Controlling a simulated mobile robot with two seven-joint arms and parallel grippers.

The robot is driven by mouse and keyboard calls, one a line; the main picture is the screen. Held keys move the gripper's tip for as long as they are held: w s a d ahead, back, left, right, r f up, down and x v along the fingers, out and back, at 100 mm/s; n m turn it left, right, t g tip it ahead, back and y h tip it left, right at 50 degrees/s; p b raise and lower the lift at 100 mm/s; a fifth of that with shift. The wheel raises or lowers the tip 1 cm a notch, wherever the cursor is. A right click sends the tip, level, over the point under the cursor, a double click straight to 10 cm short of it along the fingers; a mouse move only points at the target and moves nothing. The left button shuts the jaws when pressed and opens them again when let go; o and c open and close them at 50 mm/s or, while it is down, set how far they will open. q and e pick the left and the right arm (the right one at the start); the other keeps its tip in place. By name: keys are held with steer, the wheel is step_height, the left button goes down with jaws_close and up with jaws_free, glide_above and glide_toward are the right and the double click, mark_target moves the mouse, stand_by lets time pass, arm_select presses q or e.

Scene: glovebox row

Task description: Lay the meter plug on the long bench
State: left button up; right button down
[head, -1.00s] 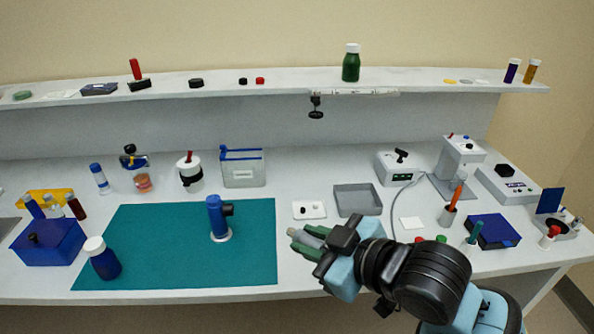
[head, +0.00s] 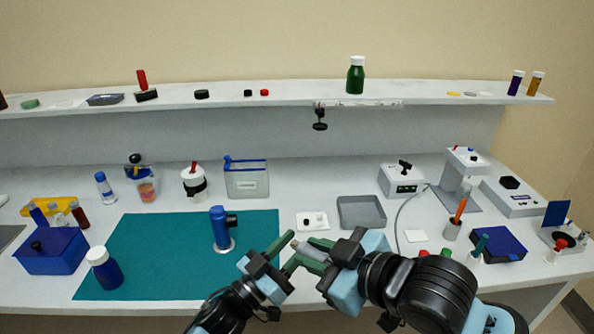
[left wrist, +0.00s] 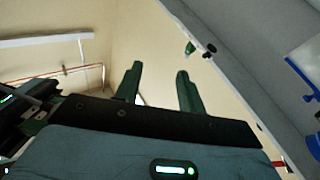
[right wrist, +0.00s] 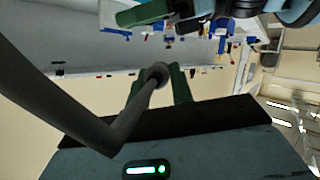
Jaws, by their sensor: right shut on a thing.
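My right gripper (head: 312,253) is shut on the small grey meter plug (head: 322,242), held above the front of the white long bench (head: 190,313). In the right wrist view the plug (right wrist: 157,74) sits between the green fingers, and a thick grey cable (right wrist: 108,135) bends away from it. The cable (head: 398,220) also runs from the white meter box (head: 402,182) behind my right arm. My left gripper (head: 284,252) is open and empty, just left of the plug; it seems apart from it. Its spread fingers show in the left wrist view (left wrist: 158,88).
A teal mat (head: 150,240) lies left, carrying a blue upright device (head: 219,230) and a white-capped blue bottle (head: 104,270). A white plate (head: 312,221), grey tray (head: 361,212) and white square (head: 415,236) lie behind the grippers. The front strip at left is clear.

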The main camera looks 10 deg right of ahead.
arm_select(q)
steer(key=w+d+r+m+g+h, duration=0.1)
steer(key=w+d+r+m+g, duration=0.2)
steer(key=r, duration=0.4)
steer(key=d+r+m+g, duration=0.2)
steer(key=r+m+g, duration=0.25)
steer(key=r, duration=0.25)
steer(key=w+d+r+m+g+h, duration=0.1)
steer(key=w+d+r+m+g, duration=0.2)
steer(key=r, duration=0.4)
steer(key=s+d+m+g+y, duration=0.3)
steer(key=s+m+g+y, duration=0.2)
steer(key=s, duration=0.2)
steer(key=m+t+y, duration=0.2)
steer(key=m+y, duration=0.1)
steer(key=y, duration=1.1)
glide_toward(294, 241)
steer(key=shift+g, duration=0.25)
step_height(294, 241, down, 9)
steer(key=shift+w+r, duration=0.1)
